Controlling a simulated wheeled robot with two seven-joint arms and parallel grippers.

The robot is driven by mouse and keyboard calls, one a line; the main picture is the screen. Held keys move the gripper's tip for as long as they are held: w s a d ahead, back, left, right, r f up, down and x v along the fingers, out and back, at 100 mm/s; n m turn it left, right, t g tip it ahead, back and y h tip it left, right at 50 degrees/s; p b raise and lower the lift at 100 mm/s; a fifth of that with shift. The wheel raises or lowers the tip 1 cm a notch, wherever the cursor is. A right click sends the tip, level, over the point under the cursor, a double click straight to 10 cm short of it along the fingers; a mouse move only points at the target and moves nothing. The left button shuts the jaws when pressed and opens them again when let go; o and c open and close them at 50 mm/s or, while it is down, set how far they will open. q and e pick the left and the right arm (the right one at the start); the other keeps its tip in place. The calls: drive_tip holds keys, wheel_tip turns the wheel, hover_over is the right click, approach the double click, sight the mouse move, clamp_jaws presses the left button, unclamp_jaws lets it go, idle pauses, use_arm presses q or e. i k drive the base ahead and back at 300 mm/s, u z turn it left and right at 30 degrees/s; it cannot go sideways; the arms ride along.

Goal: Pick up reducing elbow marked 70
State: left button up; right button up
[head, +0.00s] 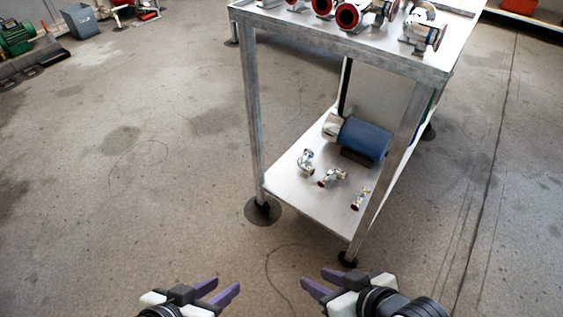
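Several metal fittings with red ends sit on the top of a metal table, among them a fitting (350,14) at the front edge and another fitting (423,33) at the right. Smaller fittings lie on the lower shelf: one (305,161), another (332,177) and a third (361,198). No marking 70 is readable, so I cannot tell which one is the named reducing elbow. My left gripper (222,291) is open and empty, low in the picture. My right gripper (318,284) is open and empty beside it. Both are short of the table.
The metal table (335,43) has a lower shelf (290,186) with a blue motor (365,138) on it. The table's legs stand on round dark feet. A green machine (17,38) and a grey bin (80,21) stand far left. The floor to the left is clear.

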sight(301, 162)
drive_tip(key=u, duration=1.25)
drive_tip(key=i, duration=3.1)
drive_tip(key=z, duration=3.75)
drive_tip(key=i, duration=0.8)
